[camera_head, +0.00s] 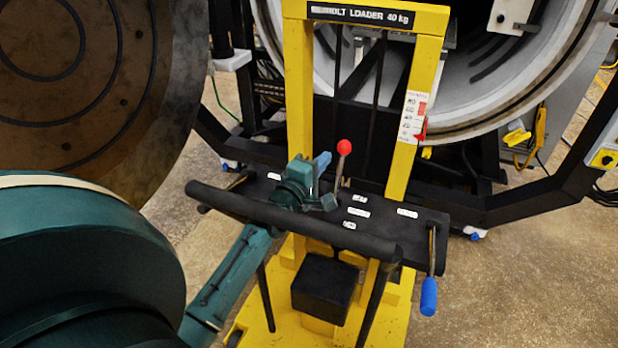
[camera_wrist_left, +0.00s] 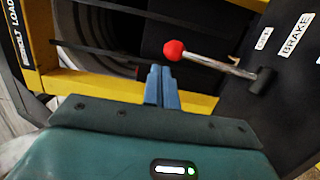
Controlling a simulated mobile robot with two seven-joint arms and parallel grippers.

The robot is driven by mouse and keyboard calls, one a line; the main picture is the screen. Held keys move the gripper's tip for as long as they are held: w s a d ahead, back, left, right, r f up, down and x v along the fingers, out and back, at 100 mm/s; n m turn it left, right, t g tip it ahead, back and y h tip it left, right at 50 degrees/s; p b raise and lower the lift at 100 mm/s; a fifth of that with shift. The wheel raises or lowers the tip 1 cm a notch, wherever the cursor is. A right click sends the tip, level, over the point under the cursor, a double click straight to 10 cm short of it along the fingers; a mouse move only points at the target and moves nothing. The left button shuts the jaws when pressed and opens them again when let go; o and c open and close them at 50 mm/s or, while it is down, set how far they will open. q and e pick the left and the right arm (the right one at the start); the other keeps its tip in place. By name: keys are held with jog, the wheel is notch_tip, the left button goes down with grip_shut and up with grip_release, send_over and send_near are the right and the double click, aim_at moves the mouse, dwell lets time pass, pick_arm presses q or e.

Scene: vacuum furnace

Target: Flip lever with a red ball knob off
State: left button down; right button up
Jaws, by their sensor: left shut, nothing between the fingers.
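The lever has a red ball knob (camera_head: 344,146) on a thin metal rod (camera_head: 339,178) that rises from the black panel of the yellow loader. The red knob (camera_wrist_left: 174,50) also shows in the left wrist view, with its rod running right to a dark pivot near labels "OFF" (camera_wrist_left: 263,38) and "BRAKE" (camera_wrist_left: 296,35). My left gripper (camera_head: 322,160) is just left of the lever. In the left wrist view its blue fingers (camera_wrist_left: 160,75) are shut together and empty, with their tips close below the knob. I cannot tell whether they touch it. My right gripper is out of view.
The black push bar (camera_head: 290,222) crosses in front of the panel, under my left arm. A blue-handled crank (camera_head: 428,296) hangs at the right. The yellow mast (camera_head: 400,120) and round furnace opening (camera_head: 480,90) stand behind. Open floor lies at the lower right.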

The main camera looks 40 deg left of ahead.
pick_arm(q)
jog(key=s, duration=0.5)
jog(key=shift+s+d, duration=0.2)
jog(key=shift+s, duration=0.15)
jog(key=shift+d, duration=0.1)
jog(key=s+d+f+m+g+h+p, duration=0.2)
jog(key=s+d+f+m+g+h, duration=0.2)
jog(key=s+d+f+m, duration=1.2)
jog(key=s+d+m+g, duration=0.2)
jog(key=d+m+g, duration=0.1)
jog(key=m, duration=0.2)
jog(key=shift+s+f+m+g+h, duration=0.3)
jog(key=shift+s+f+m, duration=0.05)
jog(key=shift+s+m, duration=0.05)
